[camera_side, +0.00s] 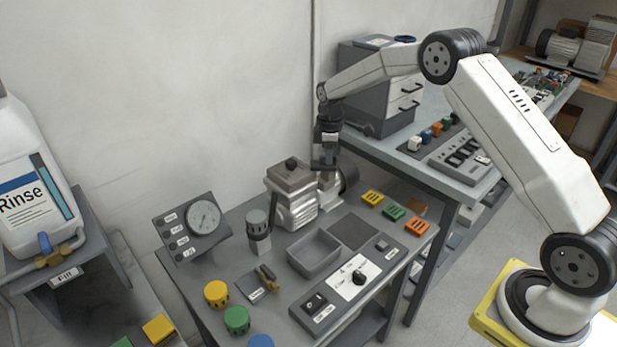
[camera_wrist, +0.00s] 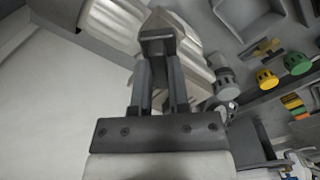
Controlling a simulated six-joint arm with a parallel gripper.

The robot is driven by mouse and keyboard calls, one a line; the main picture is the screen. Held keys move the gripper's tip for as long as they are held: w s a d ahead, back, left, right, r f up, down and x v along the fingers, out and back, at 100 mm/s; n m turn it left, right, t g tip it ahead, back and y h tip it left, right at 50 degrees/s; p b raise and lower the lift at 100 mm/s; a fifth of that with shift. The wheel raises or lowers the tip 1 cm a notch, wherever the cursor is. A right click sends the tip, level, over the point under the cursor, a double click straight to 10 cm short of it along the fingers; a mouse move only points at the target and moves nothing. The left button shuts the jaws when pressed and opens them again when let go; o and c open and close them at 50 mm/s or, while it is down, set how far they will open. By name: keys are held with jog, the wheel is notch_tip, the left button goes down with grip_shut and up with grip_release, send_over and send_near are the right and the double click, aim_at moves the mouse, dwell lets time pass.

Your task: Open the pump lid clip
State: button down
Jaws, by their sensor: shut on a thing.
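The pump (camera_side: 294,196) is a silver ribbed compressor body with a square grey lid and a dark knob on top. It stands at the back of the grey workbench, and its ribbed metal also shows in the wrist view (camera_wrist: 108,22). My gripper (camera_side: 325,166) points down at the right side of the pump, beside the lid. In the wrist view my gripper (camera_wrist: 158,45) has its fingers close together on a small dark piece at the pump, which looks like the lid clip (camera_wrist: 157,33). The fingers hide much of the clip. I cannot tell whether the clip is open.
A gauge panel (camera_side: 193,228) stands left of the pump, with a grey cylinder (camera_side: 257,230) between them. An empty grey tray (camera_side: 315,254) and a switch panel (camera_side: 337,292) lie in front. Coloured blocks (camera_side: 394,212) line the right edge. The wall is close behind.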

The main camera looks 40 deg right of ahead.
jog(key=m, duration=0.8)
jog(key=shift+m, duration=0.4)
jog(key=m, duration=0.4)
jog(key=shift+m, duration=2.2)
jog(key=c, duration=0.6)
grip_release()
jog(key=shift+r, duration=0.15)
